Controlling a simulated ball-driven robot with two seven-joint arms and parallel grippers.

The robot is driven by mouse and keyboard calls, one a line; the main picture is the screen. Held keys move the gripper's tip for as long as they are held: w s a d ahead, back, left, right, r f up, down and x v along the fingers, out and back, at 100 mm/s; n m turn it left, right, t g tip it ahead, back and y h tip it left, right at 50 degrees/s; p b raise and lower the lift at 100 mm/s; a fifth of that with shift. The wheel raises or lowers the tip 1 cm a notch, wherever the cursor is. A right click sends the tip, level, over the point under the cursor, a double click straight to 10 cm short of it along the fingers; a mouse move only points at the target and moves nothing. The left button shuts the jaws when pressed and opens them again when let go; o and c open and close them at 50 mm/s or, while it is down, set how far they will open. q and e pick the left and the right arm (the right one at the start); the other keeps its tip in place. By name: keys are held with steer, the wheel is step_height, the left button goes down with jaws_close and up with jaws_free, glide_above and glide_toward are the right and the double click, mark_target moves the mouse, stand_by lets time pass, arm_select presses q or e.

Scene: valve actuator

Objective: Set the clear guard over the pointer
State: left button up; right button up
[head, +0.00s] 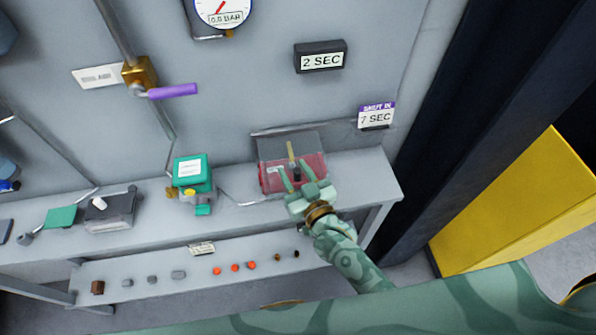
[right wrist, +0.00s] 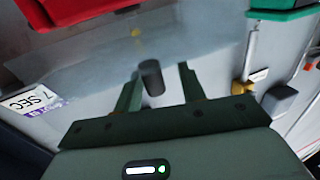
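A clear, greyish guard panel (head: 278,146) shows at the back of the bench, above and behind a red box (head: 316,172). A yellow pointer (head: 290,150) shows in the same place. In the right wrist view the see-through panel (right wrist: 200,55) spans the picture, with a blurred yellow spot beyond it. A dark cylindrical knob (right wrist: 152,77) stands between my right fingers, with gaps on both sides. My right gripper (head: 294,177) is open and reaches over the red box; it also shows in the right wrist view (right wrist: 158,85). Whether the guard covers the pointer I cannot tell. My left gripper is out of view.
A green-topped device (head: 193,170) stands on the bench left of the red box. A purple-handled valve (head: 172,91) is on the wall. A "7 SEC" sign (head: 375,117) is close to the right. Small buttons (head: 234,267) line the lower shelf.

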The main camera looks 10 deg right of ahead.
steer(key=v, duration=1.6)
steer(key=shift+b, duration=0.35)
steer(key=shift+s, duration=0.1)
